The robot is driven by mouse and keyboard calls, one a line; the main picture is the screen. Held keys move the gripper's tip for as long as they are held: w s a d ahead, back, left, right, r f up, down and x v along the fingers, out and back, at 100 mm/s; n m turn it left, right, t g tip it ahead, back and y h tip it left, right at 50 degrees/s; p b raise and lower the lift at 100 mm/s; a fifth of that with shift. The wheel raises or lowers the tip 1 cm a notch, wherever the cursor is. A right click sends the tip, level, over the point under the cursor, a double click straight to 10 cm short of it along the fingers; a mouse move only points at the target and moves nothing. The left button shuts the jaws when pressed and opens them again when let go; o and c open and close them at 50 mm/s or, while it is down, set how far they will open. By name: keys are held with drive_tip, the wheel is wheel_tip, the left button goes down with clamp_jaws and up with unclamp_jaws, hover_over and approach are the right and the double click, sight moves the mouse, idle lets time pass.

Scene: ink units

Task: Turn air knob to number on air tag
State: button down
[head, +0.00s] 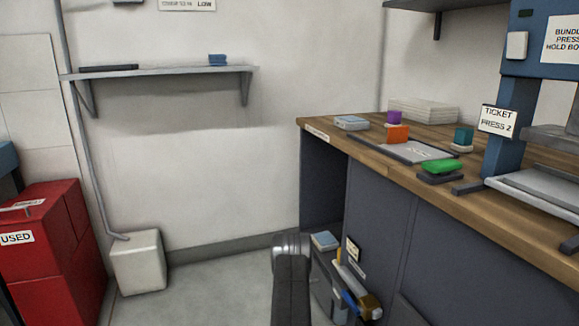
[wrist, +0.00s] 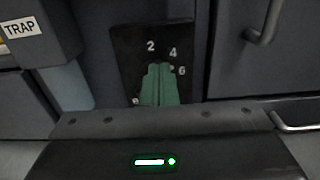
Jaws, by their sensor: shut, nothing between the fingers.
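In the wrist view a dark dial plate (wrist: 126,52) on the cabinet front carries the numbers 2, 4 and 6, with another mark at its lower left. My gripper (wrist: 160,68) reaches up in front of it; the two green pieces side by side look like its fingers, closed together with nothing between. They cover the plate's middle, so the knob and its pointer are mostly hidden. I cannot tell whether the fingers touch it. I cannot make out an air tag or its number in either view.
In the wrist view a TRAP label (wrist: 20,27) is at the upper left and a metal handle (wrist: 265,22) at the upper right. In the head view a wooden counter (head: 440,185) holds several small items. A red cabinet (head: 45,250) and pale box (head: 138,262) stand left; floor between is clear.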

drive_tip(key=v, duration=0.6)
drive_tip(key=shift+r, duration=0.3)
drive_tip(key=shift+s, duration=0.1)
